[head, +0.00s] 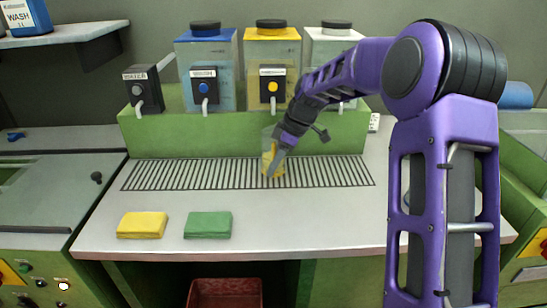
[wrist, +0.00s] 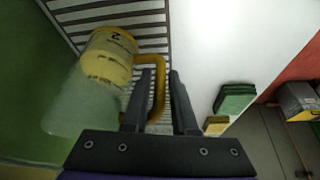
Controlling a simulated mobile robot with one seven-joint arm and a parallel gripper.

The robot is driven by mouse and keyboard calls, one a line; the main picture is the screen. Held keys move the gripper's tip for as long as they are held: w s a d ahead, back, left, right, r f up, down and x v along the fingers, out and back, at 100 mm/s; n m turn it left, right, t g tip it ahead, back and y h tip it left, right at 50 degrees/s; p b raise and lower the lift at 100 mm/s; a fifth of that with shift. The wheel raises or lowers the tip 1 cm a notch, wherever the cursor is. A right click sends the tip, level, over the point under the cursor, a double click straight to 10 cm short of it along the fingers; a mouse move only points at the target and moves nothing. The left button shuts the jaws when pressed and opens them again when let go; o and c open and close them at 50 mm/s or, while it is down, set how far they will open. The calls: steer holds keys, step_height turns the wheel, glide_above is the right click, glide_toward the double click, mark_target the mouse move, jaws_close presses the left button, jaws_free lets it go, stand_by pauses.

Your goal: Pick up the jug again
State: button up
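The jug (head: 266,158) stands on the slatted drain grille below the yellow-topped dispenser. Its upper part is clear and its lower part yellow. In the wrist view the jug (wrist: 108,58) shows its yellow part with a dark figure 2, its clear part and a yellow loop handle (wrist: 158,92). My gripper (head: 271,172) is down at the jug and hides part of it. In the wrist view my gripper (wrist: 160,75) has its fingers apart on either side of the handle. The handle lies close to the left finger, with a narrow gap to the right one.
A yellow cloth (head: 142,225) and a green cloth (head: 208,225) lie at the counter's front left. A red bin (head: 225,292) is below the counter. The counter's front middle is clear.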

jaws_close()
stand_by(1.2)
